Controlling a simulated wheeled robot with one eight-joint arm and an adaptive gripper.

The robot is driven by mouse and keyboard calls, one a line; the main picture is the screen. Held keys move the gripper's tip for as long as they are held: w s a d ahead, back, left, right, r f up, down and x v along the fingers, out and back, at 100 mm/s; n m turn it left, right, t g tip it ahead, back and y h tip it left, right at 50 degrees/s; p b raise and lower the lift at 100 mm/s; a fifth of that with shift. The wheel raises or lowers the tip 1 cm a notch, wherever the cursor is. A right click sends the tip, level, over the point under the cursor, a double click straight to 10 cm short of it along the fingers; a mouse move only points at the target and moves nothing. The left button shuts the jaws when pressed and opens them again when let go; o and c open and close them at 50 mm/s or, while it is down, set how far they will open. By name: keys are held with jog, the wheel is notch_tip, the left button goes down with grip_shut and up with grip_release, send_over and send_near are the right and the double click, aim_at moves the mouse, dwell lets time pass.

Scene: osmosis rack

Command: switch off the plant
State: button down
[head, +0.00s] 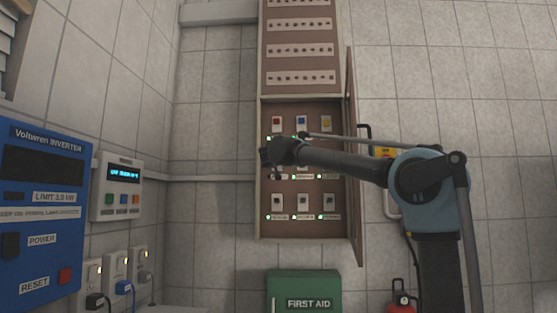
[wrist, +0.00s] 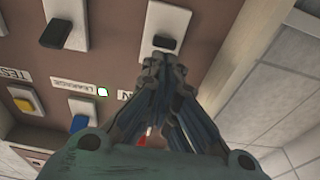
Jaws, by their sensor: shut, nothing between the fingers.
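The open brown cabinet (head: 312,234) on the back wall holds rows of switches. Its top row has a red switch (head: 277,123), a blue one (head: 300,123) and a yellow one (head: 326,123). Below are black toggles on white plates; one bottom-row toggle (head: 302,201) is clear. My gripper (head: 265,156) is over the middle row at the left, its fingers shut and empty. In the wrist view, which looks turned over, my fingertips (wrist: 158,62) are just at a black toggle (wrist: 167,43); I cannot tell whether they touch it. Another toggle (wrist: 55,33) is beside it.
Several green lamps glow in the cabinet, one by the LEAKAGE label (wrist: 79,86). The cabinet door (head: 353,150) stands open at the right. The blue inverter (head: 45,220) and a small controller (head: 122,187) are on the left wall. A first aid box (head: 303,290) is below.

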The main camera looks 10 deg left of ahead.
jog(key=shift+r, duration=0.1)
jog(key=s+d+f, duration=0.1)
jog(key=s+f, duration=0.2)
jog(key=s, duration=0.5)
jog(key=shift+s+f, duration=0.3)
dwell(0.4)
dwell(0.5)
